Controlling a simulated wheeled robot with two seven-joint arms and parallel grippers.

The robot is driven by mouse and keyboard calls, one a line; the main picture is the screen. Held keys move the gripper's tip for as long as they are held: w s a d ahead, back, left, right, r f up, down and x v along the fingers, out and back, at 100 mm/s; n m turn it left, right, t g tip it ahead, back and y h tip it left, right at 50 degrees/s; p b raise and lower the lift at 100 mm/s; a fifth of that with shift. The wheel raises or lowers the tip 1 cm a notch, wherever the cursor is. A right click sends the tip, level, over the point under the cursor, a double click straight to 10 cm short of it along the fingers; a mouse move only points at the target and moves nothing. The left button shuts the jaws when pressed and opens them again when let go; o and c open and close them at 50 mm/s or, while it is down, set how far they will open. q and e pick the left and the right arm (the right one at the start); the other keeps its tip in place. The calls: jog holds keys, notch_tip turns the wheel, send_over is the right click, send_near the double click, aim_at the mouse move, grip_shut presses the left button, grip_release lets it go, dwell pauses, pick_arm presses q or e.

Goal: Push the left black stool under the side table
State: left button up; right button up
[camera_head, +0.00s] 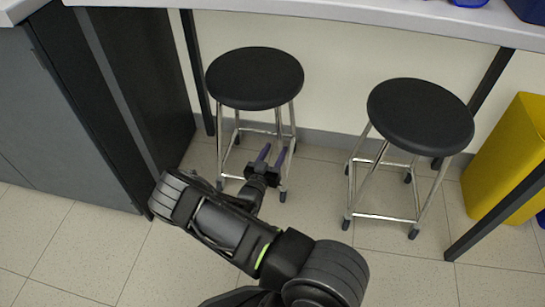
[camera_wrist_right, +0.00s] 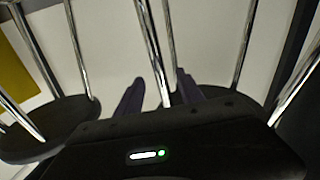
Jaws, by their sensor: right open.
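The left black stool (camera_head: 255,78) has a round black seat and chrome legs with dark feet. It stands upright on the floor, its seat just below the front edge of the side table (camera_head: 350,12) in the head view. My right gripper (camera_head: 272,155) is low at the stool's legs, below the seat, with its two purple fingers apart. In the right wrist view the fingers (camera_wrist_right: 157,97) point in among chrome legs, and a rod shows between them. I cannot tell whether they touch it. Part of the left stool's seat (camera_wrist_right: 222,92) shows behind. My left gripper is not in view.
A second black stool (camera_head: 420,115) stands to the right, with a yellow bin (camera_head: 508,160) beyond it. A dark grey cabinet (camera_head: 75,110) closes off the left side. Dark table legs stand at both sides. The tiled floor (camera_head: 400,275) in front is clear.

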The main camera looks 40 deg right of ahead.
aim_at(279, 143)
jog(key=shift+b+x, duration=0.65)
jog(key=shift+x, duration=2.15)
jog(key=shift+c, duration=0.2)
grip_shut()
